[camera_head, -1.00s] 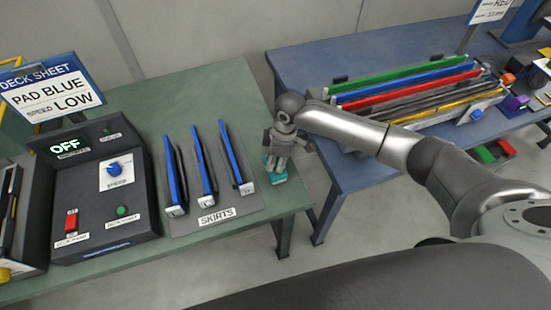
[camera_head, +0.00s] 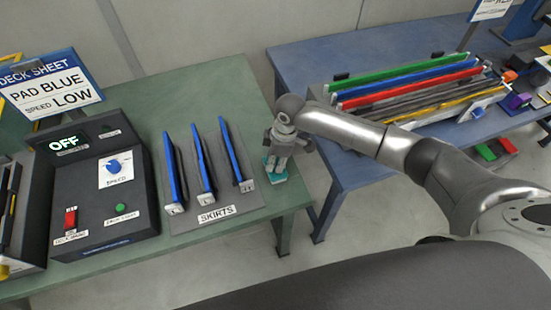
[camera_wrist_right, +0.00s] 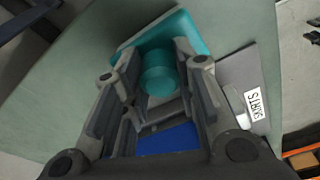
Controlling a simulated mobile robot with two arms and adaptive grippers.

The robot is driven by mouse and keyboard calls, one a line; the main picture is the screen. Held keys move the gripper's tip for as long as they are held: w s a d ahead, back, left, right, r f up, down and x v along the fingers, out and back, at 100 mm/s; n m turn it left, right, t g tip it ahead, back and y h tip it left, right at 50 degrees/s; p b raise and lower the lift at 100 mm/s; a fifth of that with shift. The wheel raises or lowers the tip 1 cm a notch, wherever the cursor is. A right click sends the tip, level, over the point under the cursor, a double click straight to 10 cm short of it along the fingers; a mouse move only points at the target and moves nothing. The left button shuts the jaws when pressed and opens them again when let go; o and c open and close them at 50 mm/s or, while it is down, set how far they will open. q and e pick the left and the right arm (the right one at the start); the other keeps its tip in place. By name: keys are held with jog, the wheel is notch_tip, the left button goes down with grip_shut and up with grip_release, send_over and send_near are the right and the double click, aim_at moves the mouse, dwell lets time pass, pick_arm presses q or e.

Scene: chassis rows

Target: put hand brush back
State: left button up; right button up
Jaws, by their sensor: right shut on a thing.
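My right gripper (camera_head: 280,158) is over the right end of the green table (camera_head: 225,87). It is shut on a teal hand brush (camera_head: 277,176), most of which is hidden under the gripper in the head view. In the right wrist view the gripper (camera_wrist_right: 158,85) has its fingers on either side of the brush's round teal knob (camera_wrist_right: 158,72). A teal flat part (camera_wrist_right: 186,32) shows behind the knob, over or on the green table top; I cannot tell whether it touches. My left gripper is not in view.
Left of the gripper is the grey SKIRTS board (camera_head: 236,207) with upright blue strips. A dark control box (camera_head: 85,180) and deck sheet sign (camera_head: 50,85) stand further left. A blue table (camera_head: 300,60) with coloured strips is at the right, past a gap.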

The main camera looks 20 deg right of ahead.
jog(key=shift+s+f, duration=0.1)
jog(key=shift+f, duration=0.15)
jog(key=o, duration=1.1)
jog(key=shift+c, duration=0.2)
notch_tip(320, 180, up, 12)
jog(key=d, duration=0.1)
jog(key=shift+s+d, duration=0.3)
jog(key=shift+d, duration=0.05)
jog(key=shift+f, duration=0.15)
